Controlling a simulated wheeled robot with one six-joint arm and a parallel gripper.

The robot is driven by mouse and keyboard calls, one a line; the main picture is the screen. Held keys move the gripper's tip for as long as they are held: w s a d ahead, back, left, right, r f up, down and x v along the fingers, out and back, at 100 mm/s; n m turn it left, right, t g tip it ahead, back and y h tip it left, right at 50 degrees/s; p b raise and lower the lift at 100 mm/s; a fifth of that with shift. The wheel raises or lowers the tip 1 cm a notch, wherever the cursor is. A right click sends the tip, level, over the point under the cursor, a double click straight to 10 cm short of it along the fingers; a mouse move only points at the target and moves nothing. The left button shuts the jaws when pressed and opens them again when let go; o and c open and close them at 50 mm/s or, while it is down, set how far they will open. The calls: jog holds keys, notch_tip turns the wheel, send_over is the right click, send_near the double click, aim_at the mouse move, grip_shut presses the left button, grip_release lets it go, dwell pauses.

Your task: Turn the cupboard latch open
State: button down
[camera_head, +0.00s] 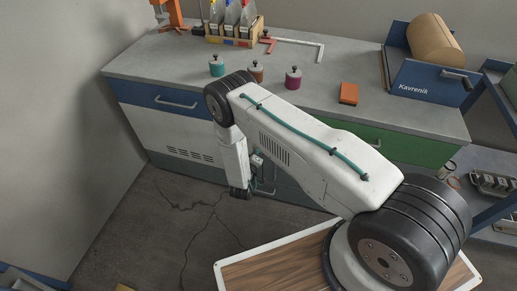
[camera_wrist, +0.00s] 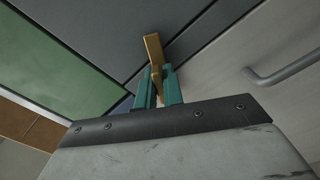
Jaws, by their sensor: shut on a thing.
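In the wrist view, a brass-coloured latch (camera_wrist: 153,48) stands out against the dark grey cupboard front (camera_wrist: 95,30), close to a seam between panels. My gripper (camera_wrist: 159,86) has two teal fingers closed around the latch's near end, one on each side. The latch's far end sticks out beyond the fingertips, slightly tilted in the picture. Its pivot is hard to make out. In the head view, my arm reaches down in front of the bench and hides the latch. The bench's dark grey lower front (camera_head: 290,188) shows beside the arm.
A bar handle (camera_wrist: 285,68) is on the pale panel right of the latch in the wrist view. The bench top holds several lidded jars, including a magenta one (camera_head: 293,78), and an orange block (camera_head: 349,93).

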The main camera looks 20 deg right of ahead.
jog(key=m, duration=0.6)
jog(key=shift+a, duration=0.1)
jog(key=m, duration=0.5)
jog(key=shift+m, duration=0.4)
jog(key=shift+r, duration=0.1)
jog(key=c, duration=1.5)
grip_release()
jog(key=shift+s+a, duration=0.1)
jog(key=shift+s, duration=0.1)
jog(key=v, duration=0.7)
jog(key=shift+s, duration=0.1)
